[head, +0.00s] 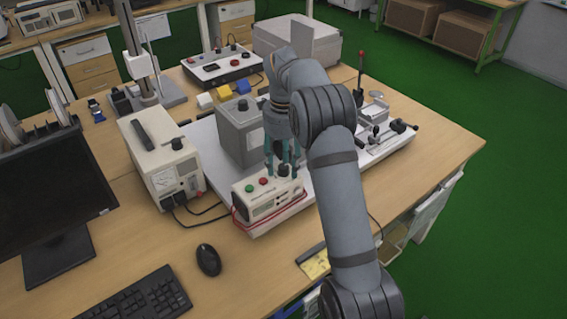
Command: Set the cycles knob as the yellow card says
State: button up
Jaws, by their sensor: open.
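The knob's pointer and scale cannot be read. A yellow card (316,265) lies near the table's front edge, partly covered by my arm and a dark strip; its writing is too small to read.
A grey box with a black knob (240,128) stands behind the control box. A cream instrument (160,155) with a meter is at left. A mouse (208,260) and keyboard (140,297) lie in front. A red cable runs around the control box.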

aim_at(284, 166)
jog(key=shift+r, duration=3.75)
notch_tip(284, 166, down, 7)
jog(key=shift+f, duration=0.15)
jog(key=shift+f+n, duration=0.1)
jog(key=shift+n, duration=0.3)
